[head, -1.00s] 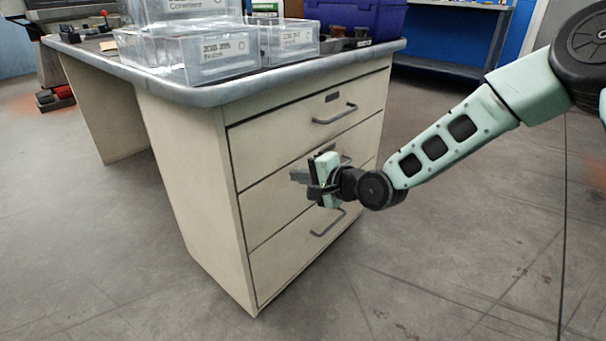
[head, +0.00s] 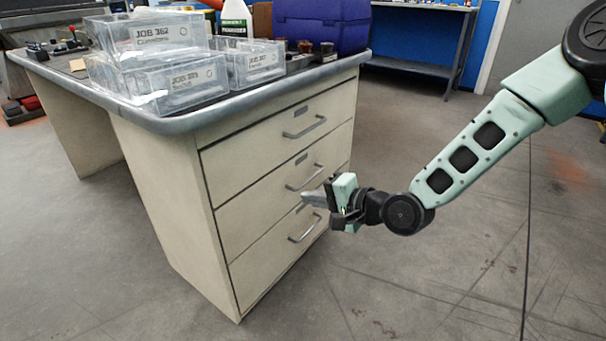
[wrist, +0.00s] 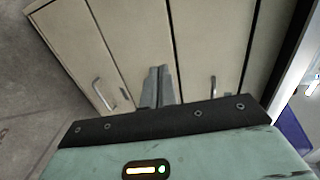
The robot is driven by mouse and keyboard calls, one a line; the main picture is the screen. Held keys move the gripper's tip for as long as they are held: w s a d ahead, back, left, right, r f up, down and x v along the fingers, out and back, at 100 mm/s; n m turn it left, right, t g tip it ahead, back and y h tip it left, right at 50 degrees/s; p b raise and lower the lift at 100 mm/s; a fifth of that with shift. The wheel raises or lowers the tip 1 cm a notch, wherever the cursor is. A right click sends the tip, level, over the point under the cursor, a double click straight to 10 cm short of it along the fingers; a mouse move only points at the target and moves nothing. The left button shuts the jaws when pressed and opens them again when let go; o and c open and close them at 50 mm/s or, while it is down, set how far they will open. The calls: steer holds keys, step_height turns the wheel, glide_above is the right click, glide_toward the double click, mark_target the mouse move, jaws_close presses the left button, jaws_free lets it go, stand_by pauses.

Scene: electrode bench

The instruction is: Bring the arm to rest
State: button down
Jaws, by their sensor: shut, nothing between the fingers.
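My gripper (head: 312,198) is in front of the drawer cabinet of the bench, at about the height between its middle and lowest drawers. It points left toward the drawer fronts. In the wrist view its two grey fingers (wrist: 158,86) lie together with nothing between them. My arm reaches in from the upper right and is partly bent. The cabinet's drawers (head: 262,192) all look closed, each with a metal handle. Whether the fingers touch a drawer front cannot be told from the head view.
The bench top (head: 185,122) carries clear labelled boxes (head: 165,85), a white bottle with a green label (head: 235,22) and a blue case (head: 320,25). The floor (head: 400,290) below and right of my gripper is clear.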

steer(key=s+d+r+n+g+h+p, duration=0.1)
steer(key=s+d+r+n+g+h, duration=0.3)
steer(key=s, duration=0.6)
steer(key=s+d+r+n+g+h, duration=0.1)
steer(key=s+d+r+n+h, duration=0.2)
steer(key=s+d+n, duration=0.5)
steer(key=s+d+r+n+g+h+p, duration=0.1)
steer(key=s+r+n+g+h, duration=0.25)
steer(key=s, duration=0.95)
step_height(320, 180, up, 37)
steer(key=m+p, duration=0.1)
steer(key=p, duration=3.6)
steer(key=shift+w+f+h, duration=0.2)
steer(key=shift+w+h, duration=0.15)
steer(key=shift+w, duration=0.05)
